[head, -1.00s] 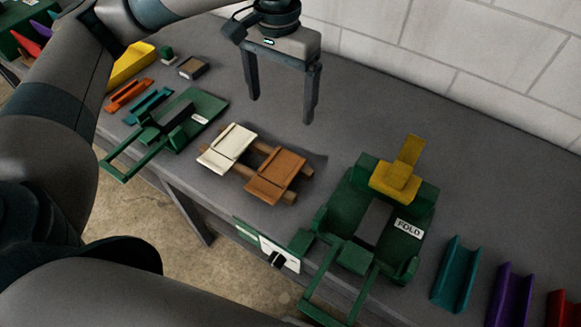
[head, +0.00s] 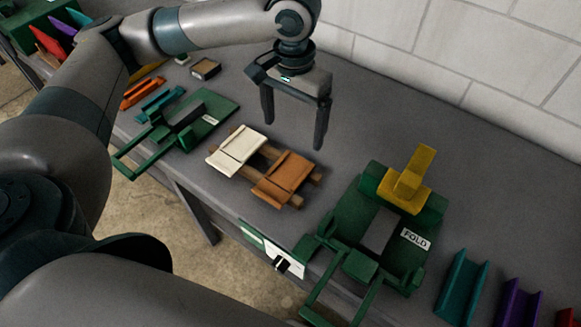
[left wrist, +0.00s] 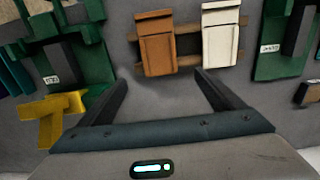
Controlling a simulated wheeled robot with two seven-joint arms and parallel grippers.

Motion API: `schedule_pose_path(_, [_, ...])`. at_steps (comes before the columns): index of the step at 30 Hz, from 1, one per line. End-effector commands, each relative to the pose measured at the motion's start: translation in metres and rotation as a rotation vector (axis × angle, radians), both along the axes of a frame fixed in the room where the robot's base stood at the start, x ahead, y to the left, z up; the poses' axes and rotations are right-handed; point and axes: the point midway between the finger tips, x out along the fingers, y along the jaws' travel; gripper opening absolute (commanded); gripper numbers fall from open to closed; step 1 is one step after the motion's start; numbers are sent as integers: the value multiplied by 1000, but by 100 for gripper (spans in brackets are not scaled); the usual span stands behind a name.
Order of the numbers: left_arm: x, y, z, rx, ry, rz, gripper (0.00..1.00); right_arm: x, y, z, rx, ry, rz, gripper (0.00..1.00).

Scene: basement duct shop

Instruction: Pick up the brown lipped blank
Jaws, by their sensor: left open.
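The brown lipped blank (head: 284,178) lies on a wooden rack (head: 262,152), to the right of a cream blank (head: 238,149). In the left wrist view the brown blank (left wrist: 157,46) is at the top middle, with the cream blank (left wrist: 220,36) to its right. My left gripper (head: 293,132) is open and empty, pointing down above the bench just behind the rack. In the left wrist view its two fingers (left wrist: 161,88) are spread apart below the brown blank, not touching it. My right gripper is not in view.
A green folding tool marked FOLD (head: 378,232) with a yellow block (head: 408,184) stands right of the rack. Another green tool (head: 190,120) stands to the left. Teal (head: 462,288) and purple (head: 517,303) channels lie at the right. A block wall (head: 450,50) is behind the bench.

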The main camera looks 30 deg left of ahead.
Motion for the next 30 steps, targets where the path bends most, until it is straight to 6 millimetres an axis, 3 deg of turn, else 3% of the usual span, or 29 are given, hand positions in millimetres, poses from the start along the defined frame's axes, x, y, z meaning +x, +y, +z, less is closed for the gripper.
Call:
schedule_pose_path(6, [-1,0,-38,0,3,0,88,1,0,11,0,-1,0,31])
schedule_pose_path(12, [0,0,-63,0,1,0,88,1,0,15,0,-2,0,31])
schedule_pose_path(30, [-1,0,-76,0,1,0,88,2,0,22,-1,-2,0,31])
